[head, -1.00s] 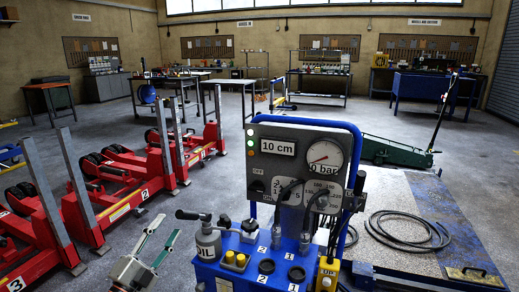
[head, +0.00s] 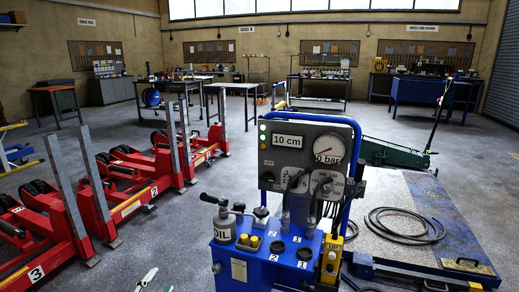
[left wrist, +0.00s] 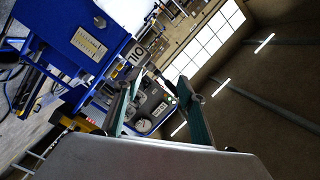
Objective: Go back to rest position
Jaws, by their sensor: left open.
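My left gripper (head: 150,281) shows only as fingertips at the bottom edge of the head view, left of the blue control console (head: 232,262). In the left wrist view my left gripper (left wrist: 158,98) has its two green fingers spread apart with nothing between them. The console's grey panel (head: 272,177) has a "10 cm" display and a round gauge reading 0 bar. In the left wrist view the console (left wrist: 88,40) appears tilted, beyond the fingers. My right gripper is in neither view now.
Red jack units (head: 75,215) with upright posts stand on the left. A metal plate with a coiled black hose (head: 405,226) lies on the right, with a green trolley jack (head: 395,153) behind it. Workbenches line the back. Grey floor is open between the red units and console.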

